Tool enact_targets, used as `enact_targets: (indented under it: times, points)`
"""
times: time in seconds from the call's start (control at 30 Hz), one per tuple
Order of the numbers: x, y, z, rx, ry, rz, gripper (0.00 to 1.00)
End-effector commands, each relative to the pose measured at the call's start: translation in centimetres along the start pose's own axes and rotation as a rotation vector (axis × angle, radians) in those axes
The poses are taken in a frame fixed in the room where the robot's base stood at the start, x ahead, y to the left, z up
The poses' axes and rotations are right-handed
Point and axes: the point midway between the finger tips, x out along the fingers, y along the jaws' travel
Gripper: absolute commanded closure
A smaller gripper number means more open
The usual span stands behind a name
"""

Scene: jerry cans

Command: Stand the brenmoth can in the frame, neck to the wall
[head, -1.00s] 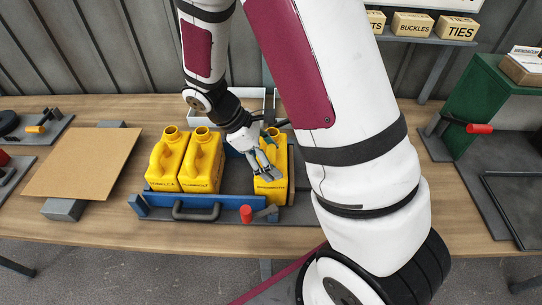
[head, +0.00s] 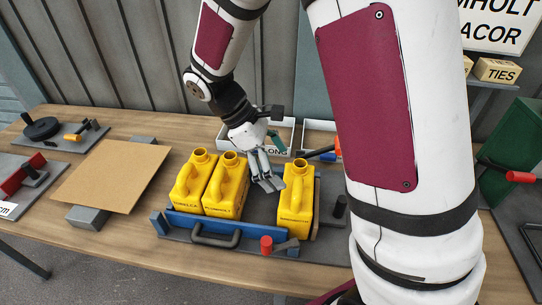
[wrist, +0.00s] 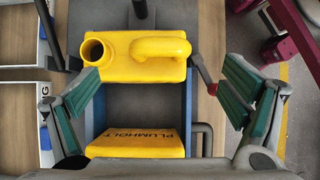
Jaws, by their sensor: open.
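Three yellow cans stand upright in the frame, behind its blue front rail (head: 215,231). The left can (head: 190,187) and middle can (head: 226,190) are close together. The right can (head: 296,205) stands apart at the right end, neck on the wall side, handle to the front. Its front label is too small to read surely. In the wrist view this can (wrist: 150,68) lies beyond and between the open fingers, and a can marked PLUMHOLT (wrist: 133,143) shows at the bottom. My gripper (head: 267,182) is open and empty, above the gap left of the right can.
A red-knobbed clamp (head: 267,245) sits at the frame's front right. White bins (head: 258,135) stand behind, by the wall. A green stand (head: 512,160) is at right.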

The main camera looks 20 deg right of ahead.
Motion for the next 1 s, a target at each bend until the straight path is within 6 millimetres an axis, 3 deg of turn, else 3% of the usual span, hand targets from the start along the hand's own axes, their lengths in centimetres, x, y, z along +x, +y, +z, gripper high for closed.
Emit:
enact_targets:
  times: [0.1, 0.37, 0.7, 1.0]
  points:
    - [-1.6, 0.1, -0.1, 0.000, 0.002, 0.001, 0.08]
    - [-3.6, -0.3, 0.8, 0.037, 0.030, 0.004, 0.08]
    - [-7.7, -4.1, 6.9, 0.396, 0.329, 0.018, 0.08]
    - [-9.8, -8.7, 11.5, 0.741, 0.643, -0.002, 0.08]
